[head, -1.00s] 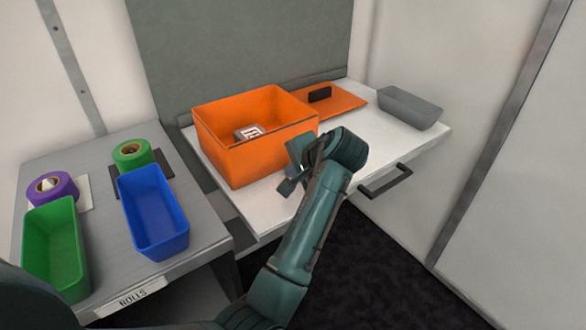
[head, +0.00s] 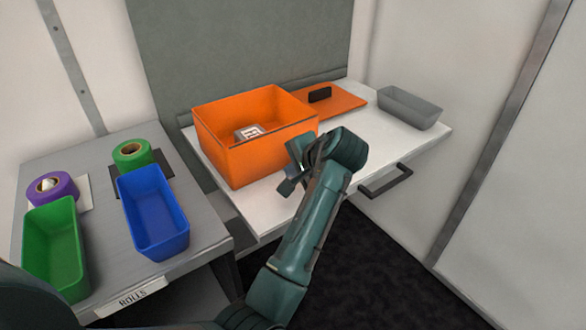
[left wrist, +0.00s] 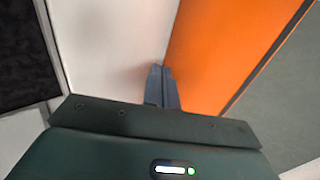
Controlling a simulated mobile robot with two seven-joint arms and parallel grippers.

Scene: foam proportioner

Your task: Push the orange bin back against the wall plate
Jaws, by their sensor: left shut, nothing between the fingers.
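The open orange bin (head: 262,158) stands upright on a white tabletop, with a small grey item bearing a white label (head: 248,131) inside. The grey-green wall plate (head: 240,45) rises behind it. Whether the bin's back touches the plate is hidden by the bin itself. My left gripper (head: 291,181) is at the bin's front right corner, shut and empty. In the left wrist view, its closed fingertips (left wrist: 160,78) are beside the lower edge of the orange bin wall (left wrist: 215,50); I cannot tell whether they touch it. My right gripper is not in view.
An orange lid with a black handle (head: 345,102) lies right of the bin, then a grey tray (head: 409,107). A drawer handle (head: 385,181) juts from the table front. The left bench holds a blue bin (head: 153,212), a green bin (head: 55,248) and tape rolls (head: 132,153).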

